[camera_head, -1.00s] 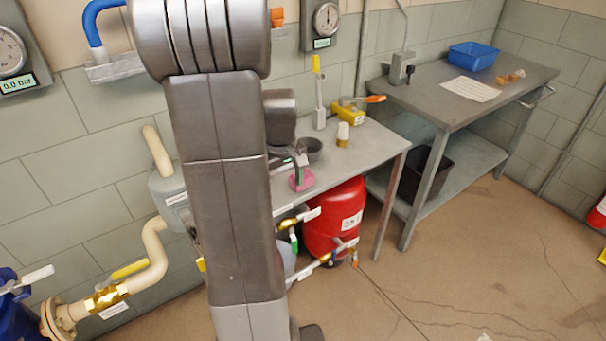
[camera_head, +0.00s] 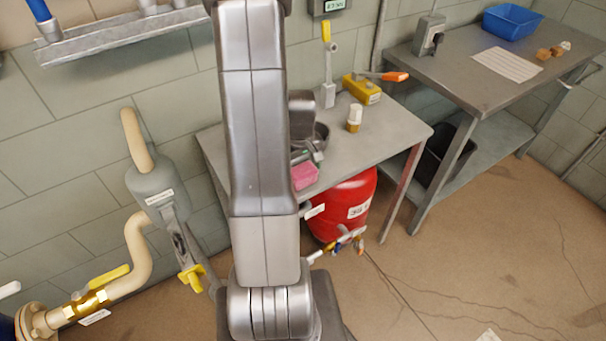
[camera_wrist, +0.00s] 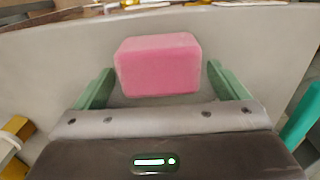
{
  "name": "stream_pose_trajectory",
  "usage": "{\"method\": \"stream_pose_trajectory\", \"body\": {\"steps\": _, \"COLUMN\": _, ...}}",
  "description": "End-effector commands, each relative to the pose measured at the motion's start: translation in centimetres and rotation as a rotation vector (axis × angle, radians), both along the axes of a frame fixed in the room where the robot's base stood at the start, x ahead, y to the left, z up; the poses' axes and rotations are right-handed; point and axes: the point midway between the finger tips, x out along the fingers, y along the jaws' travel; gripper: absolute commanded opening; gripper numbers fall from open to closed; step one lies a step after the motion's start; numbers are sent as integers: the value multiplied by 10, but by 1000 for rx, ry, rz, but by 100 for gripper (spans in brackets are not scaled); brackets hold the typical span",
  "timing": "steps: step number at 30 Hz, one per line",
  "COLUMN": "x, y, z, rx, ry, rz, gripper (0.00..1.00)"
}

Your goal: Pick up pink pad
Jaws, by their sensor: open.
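The pink pad (camera_wrist: 158,66) is a rounded pink block lying on the grey table top. In the wrist view it sits just ahead of and between the green fingers of my gripper (camera_wrist: 160,90), which are spread wider than the pad. The gripper is open and empty. In the head view the pink pad (camera_head: 304,176) shows near the table's front edge, partly hidden behind my arm. My gripper is mostly hidden behind my arm there, with a piece of it (camera_head: 311,152) just above the pad.
The small table (camera_head: 385,140) also bears a dark round bowl (camera_head: 321,133), a white-and-yellow bottle (camera_head: 354,118) and a yellow box (camera_head: 361,90). A red tank (camera_head: 345,205) stands under it. A workbench (camera_head: 450,72) with a blue bin (camera_head: 512,21) is at right.

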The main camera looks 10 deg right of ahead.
Motion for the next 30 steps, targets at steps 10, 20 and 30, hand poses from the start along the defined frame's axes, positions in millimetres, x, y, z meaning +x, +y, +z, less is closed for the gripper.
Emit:
{"method": "stream_pose_trajectory", "body": {"steps": 10, "x": 0, "y": 0, "z": -9, "rx": 0, "ry": 0, "rz": 0, "gripper": 94}}
{"method": "stream_pose_trajectory", "body": {"steps": 20, "x": 0, "y": 0, "z": -9, "rx": 0, "ry": 0, "rz": 0, "gripper": 46}}
{"method": "stream_pose_trajectory", "body": {"steps": 30, "x": 1, "y": 0, "z": 0, "rx": -1, "ry": -4, "rz": 0, "gripper": 46}}
